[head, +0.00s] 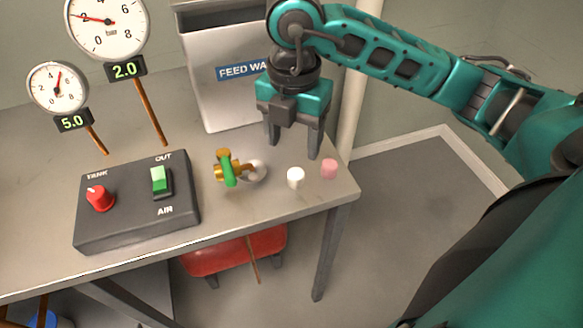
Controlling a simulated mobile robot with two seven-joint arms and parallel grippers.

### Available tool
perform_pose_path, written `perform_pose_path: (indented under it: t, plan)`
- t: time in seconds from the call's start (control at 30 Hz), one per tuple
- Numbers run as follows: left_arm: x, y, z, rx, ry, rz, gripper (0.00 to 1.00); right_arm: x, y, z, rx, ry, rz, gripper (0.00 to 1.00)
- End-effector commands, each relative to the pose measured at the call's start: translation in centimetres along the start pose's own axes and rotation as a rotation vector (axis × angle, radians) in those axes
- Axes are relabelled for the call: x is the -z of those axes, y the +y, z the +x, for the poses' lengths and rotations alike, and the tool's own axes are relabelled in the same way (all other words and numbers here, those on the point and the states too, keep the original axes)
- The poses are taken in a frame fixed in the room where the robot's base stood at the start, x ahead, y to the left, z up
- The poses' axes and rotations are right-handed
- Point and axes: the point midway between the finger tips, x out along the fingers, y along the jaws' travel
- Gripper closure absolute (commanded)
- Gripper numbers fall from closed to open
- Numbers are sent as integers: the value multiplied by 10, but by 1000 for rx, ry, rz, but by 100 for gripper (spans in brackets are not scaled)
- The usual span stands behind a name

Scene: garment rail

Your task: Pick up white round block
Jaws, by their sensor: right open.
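The white round block (296,177) stands on the grey table near its right front corner. A pink round block (329,169) stands just to its right, a small gap apart. My right gripper (293,148) points down above the table, behind and above the two blocks. Its two fingers are spread apart with nothing between them. It does not touch the white block in this view. My left gripper is not in view.
A brass valve with a green handle (229,168) sits left of the white block. A dark control box (137,200), two gauges (107,22) and a grey "FEED WA…" container (224,85) stand on the table (40,165). A pale pole (352,100) rises behind. A red object (232,256) is below.

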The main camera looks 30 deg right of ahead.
Motion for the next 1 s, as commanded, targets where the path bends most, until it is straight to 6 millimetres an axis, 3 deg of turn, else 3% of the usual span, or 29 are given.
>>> perform_pose_path:
  t: [0.13,0.43,0.7,1.0]
  plan:
    - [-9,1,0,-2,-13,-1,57,0,-1,30,4,3,1,36]
    - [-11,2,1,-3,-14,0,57,-2,0,56,2,3,0,36]
    - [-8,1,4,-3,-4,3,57,-9,0,94,2,3,-2,36]
    - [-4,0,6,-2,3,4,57,-9,1,100,-2,3,-2,36]
